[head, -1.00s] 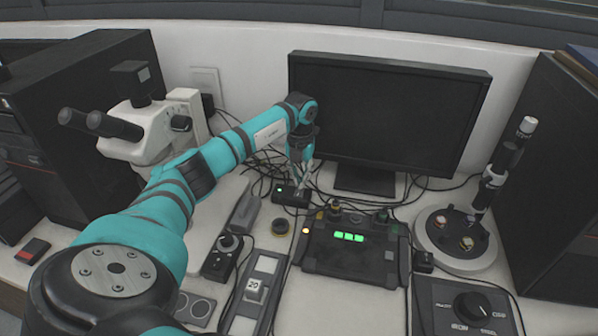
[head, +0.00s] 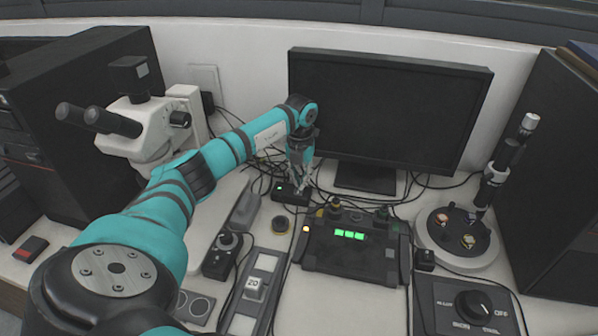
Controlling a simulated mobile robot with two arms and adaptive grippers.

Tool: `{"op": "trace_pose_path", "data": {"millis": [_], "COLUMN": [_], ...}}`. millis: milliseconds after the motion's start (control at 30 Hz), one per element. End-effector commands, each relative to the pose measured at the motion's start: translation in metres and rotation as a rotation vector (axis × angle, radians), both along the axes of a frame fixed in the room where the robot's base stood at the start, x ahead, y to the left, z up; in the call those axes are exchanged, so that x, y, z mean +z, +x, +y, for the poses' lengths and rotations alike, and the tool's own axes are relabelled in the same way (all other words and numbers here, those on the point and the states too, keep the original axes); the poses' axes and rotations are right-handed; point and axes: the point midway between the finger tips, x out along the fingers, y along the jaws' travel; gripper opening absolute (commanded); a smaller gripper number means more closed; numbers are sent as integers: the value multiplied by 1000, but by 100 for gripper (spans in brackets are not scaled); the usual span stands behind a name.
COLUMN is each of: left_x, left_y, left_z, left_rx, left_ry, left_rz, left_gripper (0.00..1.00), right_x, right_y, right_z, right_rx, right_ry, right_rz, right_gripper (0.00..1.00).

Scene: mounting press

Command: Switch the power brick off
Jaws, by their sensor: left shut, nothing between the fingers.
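The power brick (head: 284,193) is a small black box on the desk in front of the monitor's left part, with a small lit green-white light at its left end. My left gripper (head: 301,190) points down at the brick's right part, its fingertips at or just above the top. Whether they touch it I cannot tell. The gripper is shut and empty, and it hides part of the brick's top, so the switch is not clear to see. My right gripper is not in view.
A black control box (head: 352,262) with a green display and lit orange light stands just in front. The monitor (head: 390,115) stands behind, the microscope (head: 140,125) to the left, a round carousel (head: 458,250) to the right. Cables lie loosely around the brick.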

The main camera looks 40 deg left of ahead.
Motion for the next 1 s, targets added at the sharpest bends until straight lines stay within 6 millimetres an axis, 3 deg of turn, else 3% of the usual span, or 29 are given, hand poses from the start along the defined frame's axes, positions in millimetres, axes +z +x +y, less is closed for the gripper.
{"op": "trace_pose_path", "data": {"millis": [667, 1000], "left_x": [-12, 6], "left_y": [-1, -1], "left_z": [0, 0], "left_rx": [0, 0], "left_ry": [0, 0], "left_rz": [2, 4], "left_gripper": [0, 0], "right_x": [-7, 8], "right_y": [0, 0], "right_z": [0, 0], "right_rx": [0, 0], "right_ry": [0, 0], "right_rz": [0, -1], "right_gripper": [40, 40]}}
